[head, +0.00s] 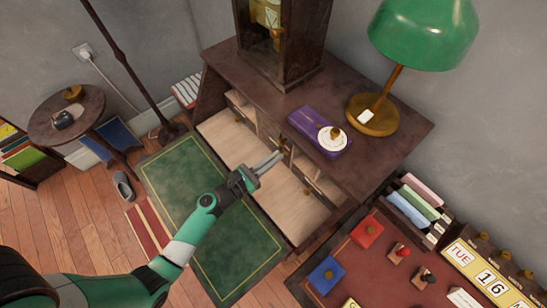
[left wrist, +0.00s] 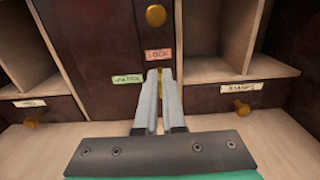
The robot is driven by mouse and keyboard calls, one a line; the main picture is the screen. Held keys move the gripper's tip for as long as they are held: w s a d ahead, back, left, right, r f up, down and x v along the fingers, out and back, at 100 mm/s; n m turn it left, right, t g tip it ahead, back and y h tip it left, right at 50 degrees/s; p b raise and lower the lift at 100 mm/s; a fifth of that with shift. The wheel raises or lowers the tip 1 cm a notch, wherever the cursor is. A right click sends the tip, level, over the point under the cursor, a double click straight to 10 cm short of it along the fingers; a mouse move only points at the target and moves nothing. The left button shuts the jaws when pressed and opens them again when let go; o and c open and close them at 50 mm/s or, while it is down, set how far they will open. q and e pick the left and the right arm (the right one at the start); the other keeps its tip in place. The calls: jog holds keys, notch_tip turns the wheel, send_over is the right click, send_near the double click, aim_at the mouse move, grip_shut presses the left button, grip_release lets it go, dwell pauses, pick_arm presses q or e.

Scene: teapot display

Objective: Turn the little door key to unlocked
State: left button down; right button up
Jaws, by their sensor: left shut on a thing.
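The little door (left wrist: 100,45) is a dark wooden panel between open compartments, with a round brass knob (left wrist: 156,15) high on it. A pink label (left wrist: 159,54) sits above the keyhole area and a green label (left wrist: 128,79) to its left; their lettering is small and blurred. My left gripper (left wrist: 159,72) is shut on the little key (left wrist: 160,84), of which only a brass sliver shows between the fingers. The fingers hide the keyhole and most of the key, and the key's exact angle is unclear. In the head view my left gripper (head: 280,155) reaches into the desk front. My right gripper is not in view.
Pale compartments and small drawers with brass knobs (left wrist: 32,122) flank the door. A purple box (head: 312,128) with a white dish, a green lamp (head: 425,30) and a glass-fronted cabinet stand on the desk top above. A red-brown surface with colored blocks lies at lower right.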

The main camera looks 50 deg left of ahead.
pick_arm(q)
jog(key=shift+m, duration=0.3)
jog(key=m, duration=0.1)
jog(key=m+b, duration=0.2)
jog(key=shift+d+f+m, duration=0.15)
jog(key=shift+d+m, duration=0.1)
jog(key=shift+m, duration=0.05)
jog(key=m+b, duration=0.1)
jog(key=m, duration=0.1)
jog(key=m+b, duration=0.1)
jog(key=m, duration=0.1)
jog(key=shift+d+f+m, duration=0.1)
jog(key=shift+d+m, duration=0.1)
jog(key=shift+m, duration=0.1)
jog(key=m, duration=0.1)
jog(key=m+b, duration=0.1)
jog(key=m, duration=0.1)
jog(key=m+b, duration=0.1)
jog(key=m, duration=0.1)
jog(key=shift+d+f, duration=0.15)
jog(key=shift+f, duration=0.1)
jog(key=shift+f+m+b, duration=0.1)
jog(key=shift+m+b, duration=0.9)
jog(key=shift+m, duration=1)
jog(key=c, duration=1)
grip_release()
